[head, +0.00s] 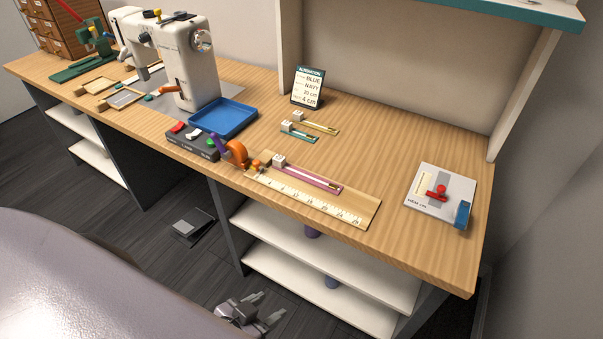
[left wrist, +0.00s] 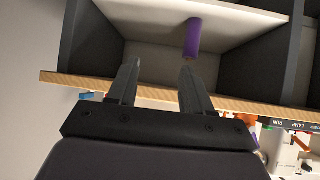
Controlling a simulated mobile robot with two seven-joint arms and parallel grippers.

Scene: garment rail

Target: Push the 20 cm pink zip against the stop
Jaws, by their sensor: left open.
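The pink zip (head: 315,179) lies on the wooden ruler board (head: 358,208) near the table's front edge, its pale end block (head: 279,160) at the left. A small orange piece (head: 257,165), perhaps the stop, is at the board's left end beside that block; I cannot tell whether they touch. My left gripper (head: 264,308) is low in front of the table, below the tabletop and well apart from the zip. In the left wrist view its two fingers (left wrist: 158,75) are apart with nothing between them. My right gripper is not in view.
A yellow zip (head: 320,125) and a teal zip (head: 300,133) lie behind. An orange lever (head: 236,152), a switch box (head: 180,143), a blue tray (head: 240,118) and a sewing machine (head: 185,65) stand left. A red-handled device (head: 438,194) is at right. Shelves (head: 330,255) lie below the tabletop.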

